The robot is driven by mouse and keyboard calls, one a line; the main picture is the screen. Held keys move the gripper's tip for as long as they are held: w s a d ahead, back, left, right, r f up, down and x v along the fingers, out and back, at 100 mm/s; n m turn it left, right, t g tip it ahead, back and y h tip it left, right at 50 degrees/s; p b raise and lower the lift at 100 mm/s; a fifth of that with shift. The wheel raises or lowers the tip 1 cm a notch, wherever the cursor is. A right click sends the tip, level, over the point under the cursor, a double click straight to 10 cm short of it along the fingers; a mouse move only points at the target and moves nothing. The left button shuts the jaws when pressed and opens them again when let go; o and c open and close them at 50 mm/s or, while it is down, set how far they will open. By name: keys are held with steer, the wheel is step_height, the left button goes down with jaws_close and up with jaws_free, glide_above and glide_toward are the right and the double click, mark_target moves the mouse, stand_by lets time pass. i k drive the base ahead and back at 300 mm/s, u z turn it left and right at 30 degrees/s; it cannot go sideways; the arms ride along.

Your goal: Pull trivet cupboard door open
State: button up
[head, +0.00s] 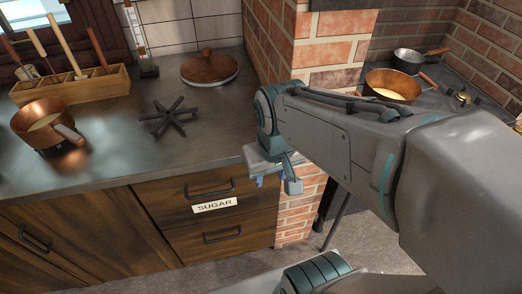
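A dark star-shaped trivet (169,115) lies on the grey countertop. A wooden cupboard door (85,236) with a dark bar handle (35,238) is at the lower left, below the counter, and looks closed. No label on it shows, so I cannot tell whether it is the trivet cupboard. My gripper (264,178) hangs in front of the counter's right end, near the brick pillar. It is well to the right of the door handle and apart from it. Its fingers are small and partly hidden by my arm, so their opening is unclear.
Two closed drawers, the upper one (178,190) labelled SUGAR, sit between door and pillar (325,55). A copper pot (41,123), a wooden utensil rack (70,88) and a lidded copper pan (209,69) stand on the counter. Pans (391,86) stand on the right.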

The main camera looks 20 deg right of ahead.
mark_target(100, 237)
steer(key=u, duration=1.65)
steer(key=k, duration=0.6)
steer(key=u, duration=0.5)
steer(key=i, duration=1.3)
steer(key=z, duration=0.5)
